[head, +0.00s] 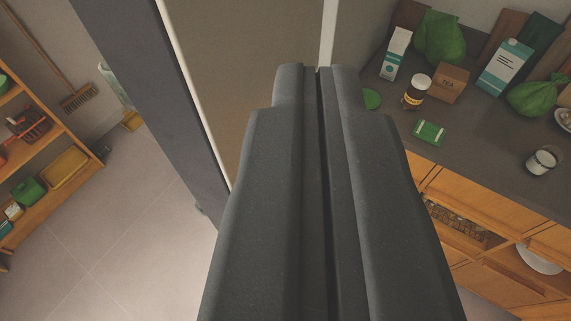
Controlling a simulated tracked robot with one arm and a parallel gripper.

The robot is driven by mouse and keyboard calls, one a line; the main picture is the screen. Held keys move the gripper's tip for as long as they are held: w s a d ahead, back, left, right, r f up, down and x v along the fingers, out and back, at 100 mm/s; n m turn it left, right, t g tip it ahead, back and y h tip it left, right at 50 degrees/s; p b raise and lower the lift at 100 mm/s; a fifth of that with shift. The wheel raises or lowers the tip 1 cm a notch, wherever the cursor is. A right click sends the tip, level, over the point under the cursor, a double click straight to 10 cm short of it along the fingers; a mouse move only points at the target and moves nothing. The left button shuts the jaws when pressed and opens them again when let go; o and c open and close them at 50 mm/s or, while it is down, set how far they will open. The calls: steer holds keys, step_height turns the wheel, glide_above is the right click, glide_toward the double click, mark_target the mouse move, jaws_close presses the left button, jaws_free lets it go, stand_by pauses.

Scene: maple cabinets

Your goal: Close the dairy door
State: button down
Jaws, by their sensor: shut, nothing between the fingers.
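My gripper (318,75) fills the middle of the head view, its two dark grey fingers pressed together with nothing between them. Behind its tips is a tall brownish panel (240,60) with pale edges. A dark grey upright slab (150,80) runs down its left side. One of these may be the dairy door, but I cannot tell which, nor how far it stands open. My gripper hides the lower part of the panel, and I cannot tell whether the fingertips touch it.
At right, a counter (470,145) holds cartons, a jar (417,92), a tea box (450,83) and green bags, above wooden drawers (480,200). At left stand a wooden shelf (45,205) and a broom (78,97). The tiled floor (130,220) at left is clear.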

steer(key=w+d+f+g+y, duration=0.1)
steer(key=w+f+g+y, duration=0.15)
steer(key=f, duration=0.55)
steer(key=w+d+f+m+g+y, duration=0.1)
steer(key=w+f+g+y, duration=0.2)
steer(key=f, duration=0.4)
steer(key=w+d+f+g+y, duration=0.1)
steer(key=w+d+f+g, duration=0.2)
steer(key=f, duration=0.5)
steer(key=d+f+m+g+y, duration=0.1)
steer(key=d+f+y, duration=0.15)
steer(key=f, duration=0.25)
steer(key=d+f+g+y+p, duration=0.1)
steer(key=f+y, duration=0.2)
steer(key=f, duration=0.2)
steer(key=d+f+m+g+y, duration=0.1)
steer(key=f+y, duration=0.1)
steer(key=f, duration=0.3)
steer(key=r+p+x, duration=0.1)
steer(key=x, duration=1.2)
steer(key=shift+a, duration=0.35)
